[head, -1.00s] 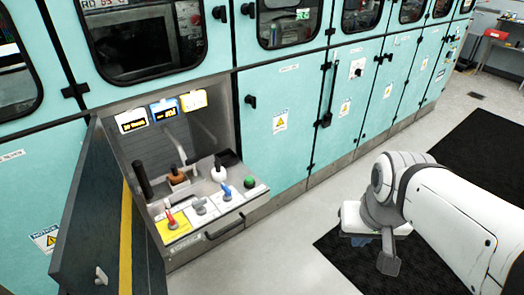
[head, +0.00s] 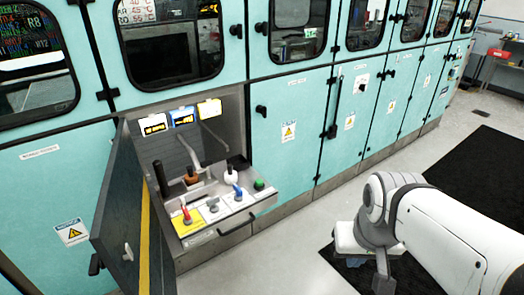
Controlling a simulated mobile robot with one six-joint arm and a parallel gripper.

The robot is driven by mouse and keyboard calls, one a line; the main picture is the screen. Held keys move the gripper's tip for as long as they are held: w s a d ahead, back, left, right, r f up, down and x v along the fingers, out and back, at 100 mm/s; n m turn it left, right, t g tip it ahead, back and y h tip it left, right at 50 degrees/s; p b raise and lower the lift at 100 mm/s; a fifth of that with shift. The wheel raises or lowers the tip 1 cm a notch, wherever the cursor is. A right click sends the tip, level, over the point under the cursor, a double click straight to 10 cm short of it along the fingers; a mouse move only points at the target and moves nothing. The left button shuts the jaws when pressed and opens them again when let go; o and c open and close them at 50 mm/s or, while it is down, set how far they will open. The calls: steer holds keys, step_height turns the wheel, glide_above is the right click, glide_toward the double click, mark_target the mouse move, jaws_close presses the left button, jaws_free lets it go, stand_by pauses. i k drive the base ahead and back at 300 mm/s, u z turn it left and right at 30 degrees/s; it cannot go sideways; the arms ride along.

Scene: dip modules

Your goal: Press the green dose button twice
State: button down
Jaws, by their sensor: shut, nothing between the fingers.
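The green dose button (head: 259,184) is a small round dome at the right end of the control shelf (head: 232,224), which juts out of an open bay in the teal cabinets. My gripper (head: 384,284) is at the lower right, over the dark floor mat and well apart from the button. It points downward and is shut with nothing in it.
An open dark door (head: 118,215) stands at the bay's left. Small displays (head: 182,116) hang above. The floor between shelf and arm is clear.

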mark_target(259, 182)
steer(key=u, duration=0.1)
steer(key=i, duration=1)
steer(key=u, duration=0.05)
